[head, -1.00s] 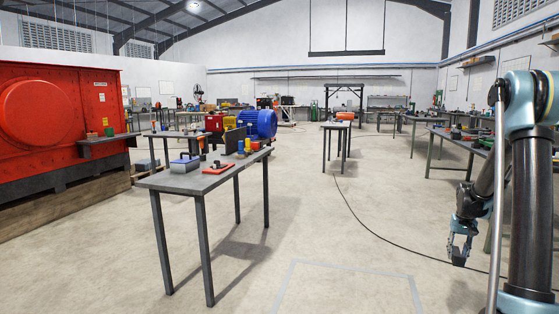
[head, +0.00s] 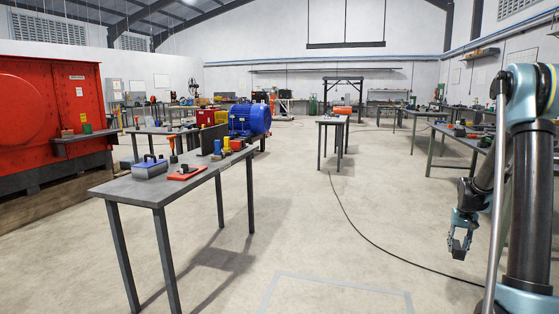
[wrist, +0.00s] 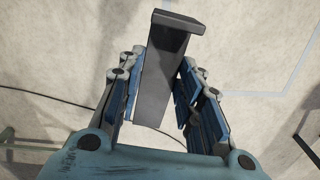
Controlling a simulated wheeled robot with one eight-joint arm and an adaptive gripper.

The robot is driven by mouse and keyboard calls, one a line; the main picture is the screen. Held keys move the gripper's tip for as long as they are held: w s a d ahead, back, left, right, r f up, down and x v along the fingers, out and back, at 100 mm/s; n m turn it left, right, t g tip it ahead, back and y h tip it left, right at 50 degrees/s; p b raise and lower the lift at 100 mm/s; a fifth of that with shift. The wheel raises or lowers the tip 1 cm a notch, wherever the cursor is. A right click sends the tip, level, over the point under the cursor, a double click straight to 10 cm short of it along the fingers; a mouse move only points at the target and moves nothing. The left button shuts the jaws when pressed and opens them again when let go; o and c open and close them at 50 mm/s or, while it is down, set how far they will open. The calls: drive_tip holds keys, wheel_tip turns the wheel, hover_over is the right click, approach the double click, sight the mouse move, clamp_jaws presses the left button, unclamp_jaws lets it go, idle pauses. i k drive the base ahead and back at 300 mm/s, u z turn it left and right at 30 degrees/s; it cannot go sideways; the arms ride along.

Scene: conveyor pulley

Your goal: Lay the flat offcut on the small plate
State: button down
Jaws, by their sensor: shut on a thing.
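My gripper (wrist: 160,105) is shut on a grey piece (wrist: 164,65), which I take to be the flat offcut. In the wrist view it is a long flat bar with a wider lip at its far end, and its near end lies between the fingers. In the head view my gripper (head: 459,245) hangs at the right, above the floor and well away from the tables. I cannot make out the small plate for certain. A flat red piece with a dark thing on it (head: 186,173) lies on the near grey table (head: 150,190).
The near table also bears a blue-grey box with a handle (head: 150,168) and small yellow and orange things. A blue motor (head: 250,119) stands behind it. A red machine (head: 45,115) is at left. A smaller table (head: 332,121) stands further back. The middle floor is open, crossed by a cable (head: 365,235).

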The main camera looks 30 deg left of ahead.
sight(190, 169)
drive_tip(key=u, duration=0.2)
drive_tip(key=i, duration=0.85)
drive_tip(key=u, duration=0.3)
